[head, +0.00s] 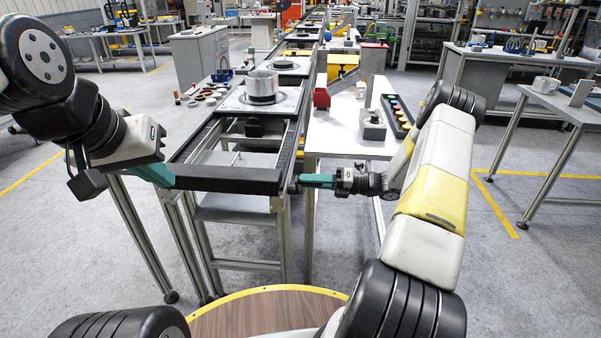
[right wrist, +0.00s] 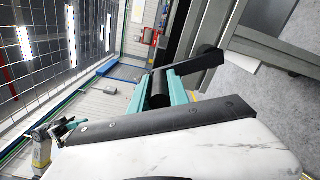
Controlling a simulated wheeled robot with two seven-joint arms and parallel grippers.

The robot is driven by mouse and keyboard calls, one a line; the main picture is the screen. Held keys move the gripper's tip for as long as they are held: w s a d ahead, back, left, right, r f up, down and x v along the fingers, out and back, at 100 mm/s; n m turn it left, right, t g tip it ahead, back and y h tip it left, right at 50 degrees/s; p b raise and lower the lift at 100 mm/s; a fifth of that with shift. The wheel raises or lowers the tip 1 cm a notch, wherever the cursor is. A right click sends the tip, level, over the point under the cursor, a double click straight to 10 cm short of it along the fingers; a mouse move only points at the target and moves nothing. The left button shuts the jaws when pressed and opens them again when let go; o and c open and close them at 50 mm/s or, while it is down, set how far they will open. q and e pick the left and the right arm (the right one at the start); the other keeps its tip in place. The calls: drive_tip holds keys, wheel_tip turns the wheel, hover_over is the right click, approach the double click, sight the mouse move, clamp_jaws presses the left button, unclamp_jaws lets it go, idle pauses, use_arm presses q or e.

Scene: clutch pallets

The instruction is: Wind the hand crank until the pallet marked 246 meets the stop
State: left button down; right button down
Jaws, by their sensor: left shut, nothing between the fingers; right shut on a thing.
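The hand crank shows in the right wrist view as a dark arm (right wrist: 200,72) with a dark cylindrical grip (right wrist: 160,88). My right gripper (head: 300,182) is at the right near corner of the conveyor; in the right wrist view its teal fingers (right wrist: 160,95) are shut around the grip. The nearest pallet (head: 238,103) lies on the conveyor rails and carries a silver round part (head: 262,84). Another pallet (head: 285,67) lies behind it. No number is readable. A dark bar (head: 225,179) crosses the near end; I cannot tell whether it is the stop. My left gripper (head: 166,178) is shut and empty at the bar's left end.
A white table (head: 340,135) stands right of the conveyor with a red bin (head: 321,98), a grey fixture (head: 372,124) and a dark tray (head: 398,115) of round parts. Small round parts (head: 205,96) lie to the left. The rails between nearest pallet and bar look mostly open.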

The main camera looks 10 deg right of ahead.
drive_tip(key=shift+w+r, duration=0.1)
drive_tip(key=c, duration=1.3)
unclamp_jaws()
drive_tip(key=shift+o, duration=0.2)
drive_tip(key=shift+d, duration=0.15)
drive_tip(key=v, duration=0.7)
drive_tip(key=shift+d, duration=0.3)
drive_tip(key=shift+d, duration=0.1)
